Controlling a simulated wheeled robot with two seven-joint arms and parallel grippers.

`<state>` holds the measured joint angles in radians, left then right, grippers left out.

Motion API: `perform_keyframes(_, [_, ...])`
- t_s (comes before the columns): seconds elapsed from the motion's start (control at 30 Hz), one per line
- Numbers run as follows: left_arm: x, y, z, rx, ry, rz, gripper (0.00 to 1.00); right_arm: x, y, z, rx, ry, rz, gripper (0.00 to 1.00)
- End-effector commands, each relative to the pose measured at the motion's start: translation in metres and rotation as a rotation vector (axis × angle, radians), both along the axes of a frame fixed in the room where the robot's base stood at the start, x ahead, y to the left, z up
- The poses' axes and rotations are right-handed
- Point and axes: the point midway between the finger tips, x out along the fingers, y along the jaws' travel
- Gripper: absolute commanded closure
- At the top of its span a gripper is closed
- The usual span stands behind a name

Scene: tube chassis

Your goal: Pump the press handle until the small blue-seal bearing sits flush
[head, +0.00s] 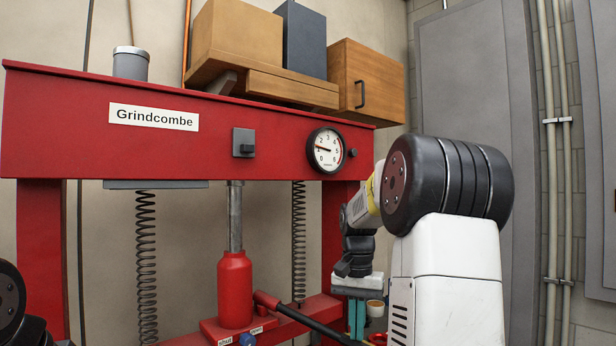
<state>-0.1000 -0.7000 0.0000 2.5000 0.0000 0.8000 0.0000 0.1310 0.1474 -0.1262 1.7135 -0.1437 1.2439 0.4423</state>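A red hydraulic press has a red bottle jack (235,290) with a steel ram in its middle. The press handle (310,322) is a black bar in a red socket at the jack's foot; it slopes down to the right, and its far end runs out of the picture's bottom edge. Only a black part of my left arm shows at the lower left. The blue-seal bearing is not visible.
The red top beam (70,115) carries a pressure gauge (325,150). Wooden boxes (367,82) and a grey tin (130,65) stand above it. Springs (146,265) hang beside the jack. A blue knob (247,340) sits at its base. Small items stand behind my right arm.

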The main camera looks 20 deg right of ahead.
Motion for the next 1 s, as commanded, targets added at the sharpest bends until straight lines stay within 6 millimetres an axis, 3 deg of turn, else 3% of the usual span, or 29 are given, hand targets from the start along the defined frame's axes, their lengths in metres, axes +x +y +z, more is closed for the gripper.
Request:
perform_keyframes(0.27, [0.000,0.000,0.000,0.000,0.000,0.000,0.69,0.000,-0.001,0.001,-0.001,0.001,-0.001,1.00])
perform_keyframes(1.0, [0.000,0.000,0.000,0.000,0.000,0.000,0.69,0.001,-0.001,0.118,-0.001,-0.003,0.000,1.00])
